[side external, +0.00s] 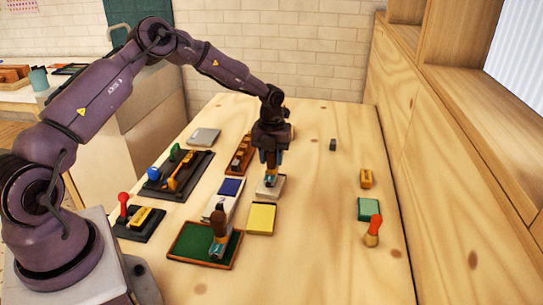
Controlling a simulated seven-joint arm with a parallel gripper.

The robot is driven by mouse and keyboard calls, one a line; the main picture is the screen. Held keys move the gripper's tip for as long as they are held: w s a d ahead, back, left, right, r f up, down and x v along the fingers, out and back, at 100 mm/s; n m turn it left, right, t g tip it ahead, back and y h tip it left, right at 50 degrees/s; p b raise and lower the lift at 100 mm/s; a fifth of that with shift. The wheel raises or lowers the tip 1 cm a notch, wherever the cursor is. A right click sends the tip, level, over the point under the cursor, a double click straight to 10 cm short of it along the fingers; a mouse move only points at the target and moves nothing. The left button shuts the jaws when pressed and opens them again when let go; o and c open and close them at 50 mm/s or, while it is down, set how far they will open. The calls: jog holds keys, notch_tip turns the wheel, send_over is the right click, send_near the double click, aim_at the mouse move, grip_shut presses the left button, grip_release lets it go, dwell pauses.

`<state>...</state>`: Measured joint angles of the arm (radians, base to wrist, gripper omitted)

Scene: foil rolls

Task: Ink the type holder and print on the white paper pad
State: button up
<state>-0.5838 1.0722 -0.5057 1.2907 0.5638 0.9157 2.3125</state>
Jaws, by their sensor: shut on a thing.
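My gripper (270,163) points straight down near the middle of the table and is shut on the type holder (270,179). Only the lower, metallic and teal part of the holder shows below the fingers; its handle is hidden by them. The holder is right over the white paper pad (275,191). I cannot tell whether its face touches the pad, and any print beneath it is hidden. A pad with a dark blue face (231,186) lies just left of the white pad.
A similar brown-handled tool (218,233) stands on a green tray (190,241) in front. A yellow pad (261,219) lies close by. Dark racks with stamps (178,176) are at left. A brown rack (240,156) stands behind. A red-handled stamp (373,232) and green pad (368,209) are at right.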

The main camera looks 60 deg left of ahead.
jog(key=shift+f, duration=0.55)
dwell(1.5)
jog(key=shift+r, duration=3.55)
